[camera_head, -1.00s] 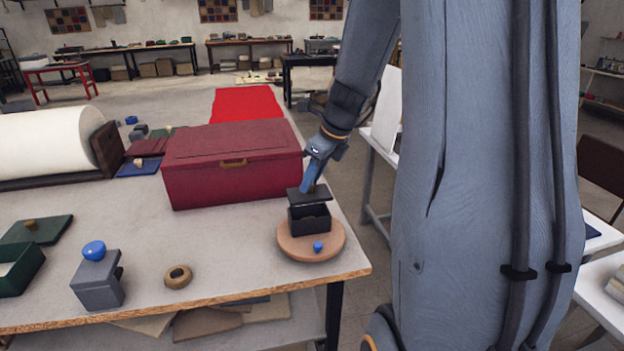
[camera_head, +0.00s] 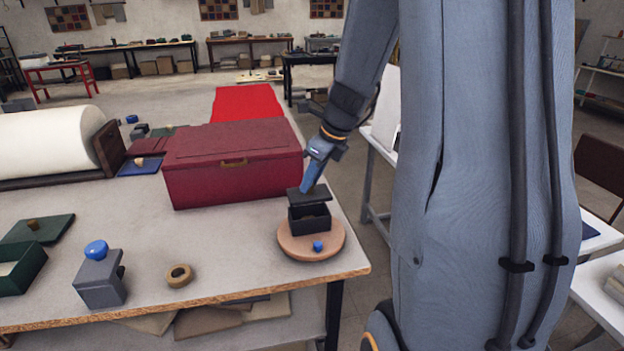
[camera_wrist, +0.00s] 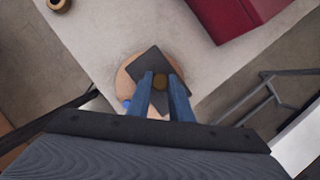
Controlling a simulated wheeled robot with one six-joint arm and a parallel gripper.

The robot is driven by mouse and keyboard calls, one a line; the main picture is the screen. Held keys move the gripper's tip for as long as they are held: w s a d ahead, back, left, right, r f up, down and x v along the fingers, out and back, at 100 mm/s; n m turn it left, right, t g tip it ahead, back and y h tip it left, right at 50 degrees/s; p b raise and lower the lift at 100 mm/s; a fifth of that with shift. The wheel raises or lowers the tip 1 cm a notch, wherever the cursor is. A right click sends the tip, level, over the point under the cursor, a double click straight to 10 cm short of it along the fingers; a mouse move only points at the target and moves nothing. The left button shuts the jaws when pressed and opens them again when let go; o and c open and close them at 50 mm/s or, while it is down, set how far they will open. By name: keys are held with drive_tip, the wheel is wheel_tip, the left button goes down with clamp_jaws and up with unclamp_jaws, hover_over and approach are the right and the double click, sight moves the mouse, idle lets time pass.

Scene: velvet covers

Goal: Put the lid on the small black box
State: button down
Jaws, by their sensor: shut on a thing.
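The small black box (camera_head: 310,222) stands on a round wooden board (camera_head: 296,250) near the table's front right corner. Its black lid (camera_head: 309,195) is above it, tilted and overhanging the opening; a dark gap shows below it at the front. I cannot tell whether lid and box touch. My gripper (camera_head: 307,188) is shut on the lid's knob from above. In the wrist view my gripper (camera_wrist: 161,84) has its blue fingers on either side of the brownish knob (camera_wrist: 160,81). The lid (camera_wrist: 148,64) shows there turned relative to the dark shape below, and hides most of the box.
A large red box (camera_head: 232,165) stands just behind and left. A blue knob (camera_head: 318,246) lies on the board's front.

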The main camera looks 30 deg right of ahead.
sight(313, 191)
drive_tip(key=shift+f+b, duration=1.45)
drive_tip(key=shift+f, duration=1.05)
idle(0.6)
drive_tip(key=c, duration=1.5)
unclamp_jaws()
drive_tip(key=shift+r, duration=0.1)
drive_tip(key=v, duration=0.7)
drive_tip(key=shift+s+r+b, duration=0.15)
drive_tip(key=shift+r+b, duration=0.15)
drive_tip(key=shift+b, duration=0.1)
drive_tip(key=shift+s+a+f+n+g+h+b, duration=0.4)
drive_tip(key=shift+s+a+f+n, duration=2)
drive_tip(key=shift+n, duration=2.65)
drive_tip(key=shift+s+a+f+n+g+h+b, duration=0.4)
drive_tip(key=shift+s+a+f+n, duration=1.25)
drive_tip(key=shift+a+n, duration=2.4)
drive_tip(key=shift+s+a+f+n+g+h+b, duration=0.35)
drive_tip(key=shift+s+a+f+n, duration=1.55)
drive_tip(key=shift+n, duration=4.1)
